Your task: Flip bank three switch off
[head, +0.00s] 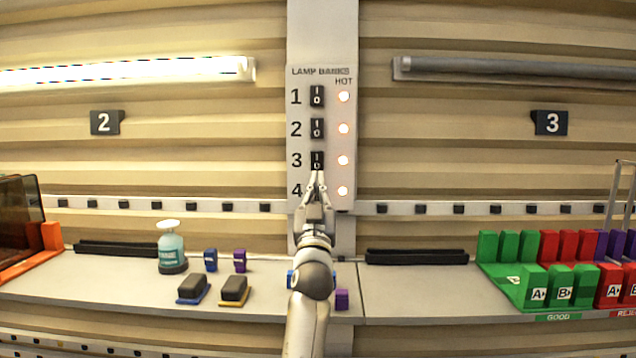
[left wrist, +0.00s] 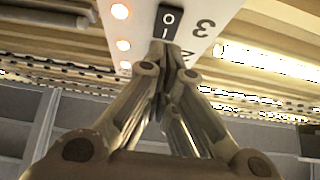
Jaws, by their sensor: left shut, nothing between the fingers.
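The lamp bank panel (head: 322,75) is a white plate on the wall with black rocker switches numbered 1 to 4. The bank three switch (head: 317,160) is black with white I and O marks, and it also shows in the left wrist view (left wrist: 167,22). My left gripper (head: 318,178) is shut and empty, its tips at or just below the switch's lower end; I cannot tell whether they touch. The gripper hides the switch at 4. The tube lamp by sign 3 (head: 515,67) is dark. My right gripper is not in view.
The switches for bank 1 (head: 317,96) and bank 2 (head: 317,128) sit close above. Orange HOT lights (head: 343,160) glow beside every number. The tube by sign 2 (head: 130,72) is lit. A shelf (head: 400,290) below holds a bottle (head: 171,247), blocks and coloured bins.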

